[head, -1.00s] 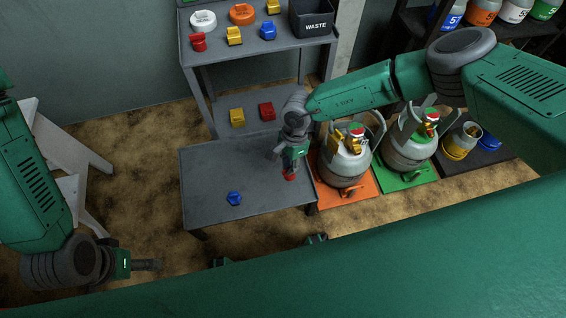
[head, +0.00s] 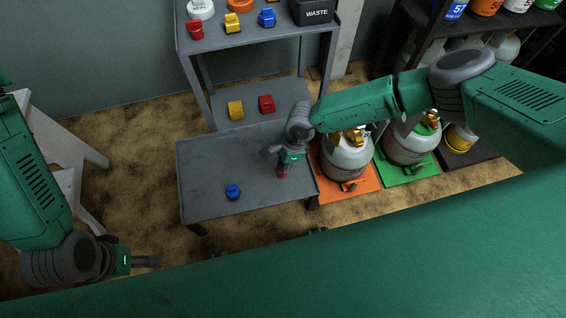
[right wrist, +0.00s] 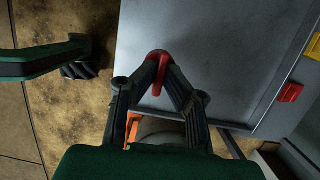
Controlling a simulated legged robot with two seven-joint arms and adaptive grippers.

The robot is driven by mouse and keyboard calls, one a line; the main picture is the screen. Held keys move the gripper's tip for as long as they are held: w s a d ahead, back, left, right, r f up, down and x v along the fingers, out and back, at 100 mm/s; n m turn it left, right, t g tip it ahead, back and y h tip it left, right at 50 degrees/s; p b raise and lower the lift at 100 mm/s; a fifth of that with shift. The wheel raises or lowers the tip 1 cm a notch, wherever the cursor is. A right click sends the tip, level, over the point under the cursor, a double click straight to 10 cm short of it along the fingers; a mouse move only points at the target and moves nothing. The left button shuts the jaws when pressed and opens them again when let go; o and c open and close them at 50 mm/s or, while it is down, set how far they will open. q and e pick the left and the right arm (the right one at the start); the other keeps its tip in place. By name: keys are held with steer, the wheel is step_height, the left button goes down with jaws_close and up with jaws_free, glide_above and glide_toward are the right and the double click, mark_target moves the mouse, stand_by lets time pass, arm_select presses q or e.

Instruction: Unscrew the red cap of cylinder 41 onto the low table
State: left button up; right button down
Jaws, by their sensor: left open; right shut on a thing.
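My right gripper (head: 282,171) is shut on a red cap (right wrist: 158,60), pinched between its fingertips in the right wrist view. It holds the cap over the right part of the grey low table (head: 210,175), at or close to the top; I cannot tell whether the cap touches. Two grey cylinders stand right of the table, one (head: 345,158) on an orange mat and one (head: 408,146) on a green mat. My right arm partly hides their tops, and no number 41 is readable. My left gripper (head: 146,261) is open and empty at the lower left, away from the table.
A blue cap (head: 233,191) lies on the low table's front part. Behind stands a grey shelf (head: 285,43) with coloured caps and a black waste bin (head: 312,12). Its lower level holds a yellow piece (head: 235,109) and a red piece (head: 266,104). The table's left part is clear.

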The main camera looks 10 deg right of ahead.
steer(key=b+x, duration=0.2)
steer(key=d+b+x, duration=0.1)
steer(key=b+x, duration=0.1)
steer(key=x, duration=0.1)
steer(key=shift+w+f, duration=0.15)
steer(key=shift+f, duration=0.15)
steer(key=shift+d+f+b, duration=0.15)
steer(key=shift+f+b, duration=0.45)
steer(key=shift+b, duration=0.2)
steer(key=c, duration=1.6)
jaws_free()
steer(key=shift+r, duration=0.1)
steer(key=v, duration=1.1)
steer(key=shift+r, duration=0.4)
